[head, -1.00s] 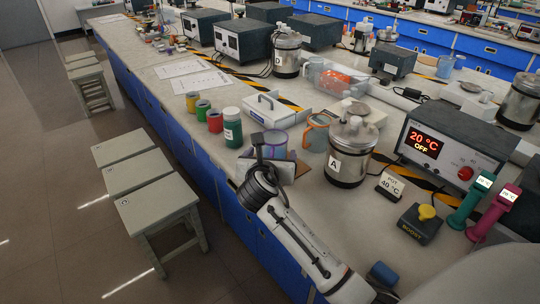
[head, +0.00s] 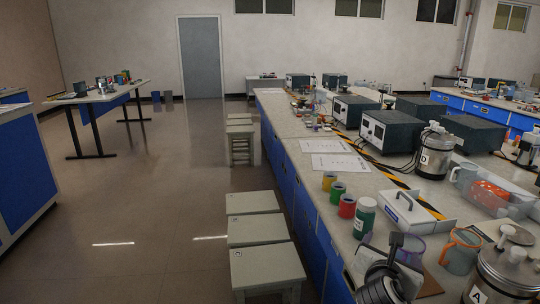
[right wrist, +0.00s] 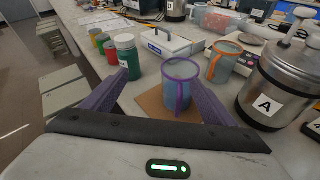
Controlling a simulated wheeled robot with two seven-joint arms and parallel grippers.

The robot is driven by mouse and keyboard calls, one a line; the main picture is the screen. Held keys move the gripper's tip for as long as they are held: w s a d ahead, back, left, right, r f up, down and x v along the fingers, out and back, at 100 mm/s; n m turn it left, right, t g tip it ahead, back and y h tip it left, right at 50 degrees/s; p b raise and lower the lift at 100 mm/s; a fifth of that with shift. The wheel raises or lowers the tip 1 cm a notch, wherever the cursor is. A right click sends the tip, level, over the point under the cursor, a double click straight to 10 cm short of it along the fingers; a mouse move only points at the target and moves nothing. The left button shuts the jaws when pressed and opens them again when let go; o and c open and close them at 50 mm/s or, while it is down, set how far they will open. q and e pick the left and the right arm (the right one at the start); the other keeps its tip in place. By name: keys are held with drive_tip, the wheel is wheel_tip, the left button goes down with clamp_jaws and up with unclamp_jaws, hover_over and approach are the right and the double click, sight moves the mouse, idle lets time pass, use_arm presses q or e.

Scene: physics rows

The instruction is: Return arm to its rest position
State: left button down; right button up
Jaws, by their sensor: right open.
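My right gripper (right wrist: 160,78) is open, its two purple-grey fingers spread in the right wrist view. A clear mug with a purple rim and handle (right wrist: 177,88) stands upright on a brown mat (right wrist: 150,107) just past the fingertips, close to the right finger. I cannot tell if they touch. In the head view my right gripper (head: 392,258) is at the bottom edge over the bench, partly cut off. The purple mug (head: 408,250) is beside it there. My left gripper is not in view.
Green (head: 364,218), red (head: 347,207) and other small jars line the bench edge. A white handled tray (head: 412,215), an orange-handled mug (head: 460,250) and steel pot A (right wrist: 275,92) stand nearby. Grey stools (head: 262,265) stand on the floor left of the bench.

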drive_tip(key=w+a+f+m+t+y, duration=0.2)
drive_tip(key=w+a+f+m+y, duration=0.1)
drive_tip(key=a+f+m+y, duration=0.75)
drive_tip(key=s+a+f+m+g, duration=0.1)
drive_tip(key=s+f+m, duration=0.3)
drive_tip(key=s, duration=0.7)
drive_tip(key=s+a+f+m+g, duration=0.2)
drive_tip(key=s+f+m, duration=0.3)
drive_tip(key=s, duration=0.6)
drive_tip(key=s+a+f+m+g, duration=0.2)
drive_tip(key=s+f+m, duration=0.3)
drive_tip(key=s+f, duration=0.3)
drive_tip(key=s+p, duration=0.1)
drive_tip(key=s, duration=0.2)
drive_tip(key=shift+s, duration=0.2)
drive_tip(key=shift+a, duration=0.1)
